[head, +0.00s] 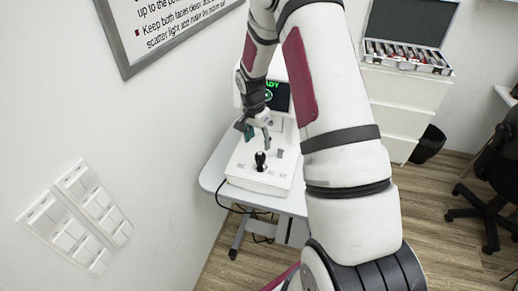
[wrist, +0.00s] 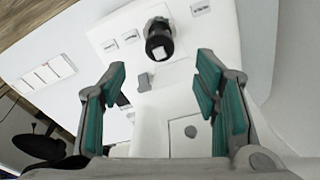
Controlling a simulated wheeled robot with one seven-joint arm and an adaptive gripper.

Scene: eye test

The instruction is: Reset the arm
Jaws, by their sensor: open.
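My gripper (head: 258,127) hangs over a white device on a small table in the head view. In the wrist view my gripper (wrist: 160,90) is open, its teal finger pads wide apart with nothing between them. The white device (wrist: 195,55) has a black joystick-like knob (wrist: 158,40) beyond the fingertips, apart from them. The knob (head: 260,160) also shows in the head view, standing on the device (head: 262,183) just below my gripper. My arm reaches down from the top of the head view and hides part of the table.
A screen (head: 277,96) with green text stands behind the device on the table (head: 211,172). A wall with a sign (head: 165,30) and switches (head: 75,225) is at left. Drawers (head: 405,88) with an open case (head: 408,55), a bin (head: 428,144) and a chair (head: 490,195) are at right.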

